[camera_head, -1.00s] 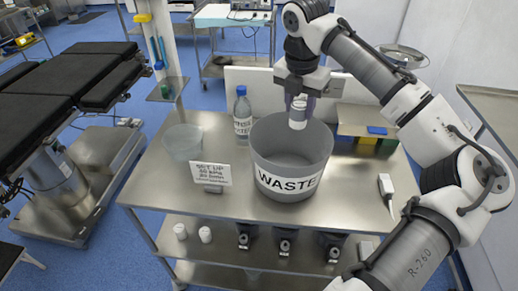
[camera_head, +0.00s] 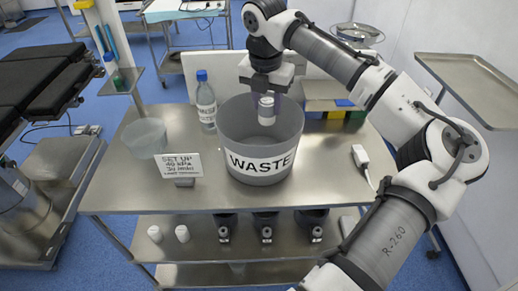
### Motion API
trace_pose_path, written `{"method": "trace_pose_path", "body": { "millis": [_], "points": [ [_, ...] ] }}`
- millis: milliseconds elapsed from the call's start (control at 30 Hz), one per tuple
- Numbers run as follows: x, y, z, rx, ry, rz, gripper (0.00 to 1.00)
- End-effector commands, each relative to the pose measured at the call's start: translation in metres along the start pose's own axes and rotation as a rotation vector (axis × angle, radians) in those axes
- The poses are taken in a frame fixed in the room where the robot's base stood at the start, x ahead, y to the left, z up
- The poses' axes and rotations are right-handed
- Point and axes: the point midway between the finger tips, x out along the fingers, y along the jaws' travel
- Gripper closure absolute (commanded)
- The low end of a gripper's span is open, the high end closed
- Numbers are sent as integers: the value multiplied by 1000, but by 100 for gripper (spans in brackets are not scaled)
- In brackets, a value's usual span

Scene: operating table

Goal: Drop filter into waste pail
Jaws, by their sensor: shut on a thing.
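The waste pail (camera_head: 260,163) is a grey round bucket with a white WASTE label, standing upright on the steel table. The filter (camera_head: 266,112) is a small white and grey cylinder. My gripper (camera_head: 267,97) is shut on the filter and points down. The filter hangs at the pail's mouth, in front of its back inner wall in the picture. I cannot tell how far its lower end is below the rim. The pail's floor is mostly hidden.
A clear tub (camera_head: 147,137), a blue-capped bottle (camera_head: 206,102) and a sign card (camera_head: 180,166) stand left of the pail. Coloured bins (camera_head: 336,108) stand behind right, a white device (camera_head: 360,156) lies right. The table's front is clear.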

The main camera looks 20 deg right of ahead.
Motion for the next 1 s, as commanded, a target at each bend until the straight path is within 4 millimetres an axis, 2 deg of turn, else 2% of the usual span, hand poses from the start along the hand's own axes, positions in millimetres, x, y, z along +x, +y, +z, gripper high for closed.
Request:
{"method": "trace_pose_path", "body": {
  "millis": [233, 267, 433, 767, 867, 1000],
  "points": [
    [0, 0, 0, 0, 0, 0, 84],
    [0, 0, 0, 0, 0, 0, 60],
    [0, 0, 0, 0, 0, 0, 38],
    [-2, 0, 0, 1, 0, 1, 37],
    [-11, 0, 0, 1, -1, 1, 37],
    [-37, 1, 0, 0, -1, 2, 37]
  ]
}}
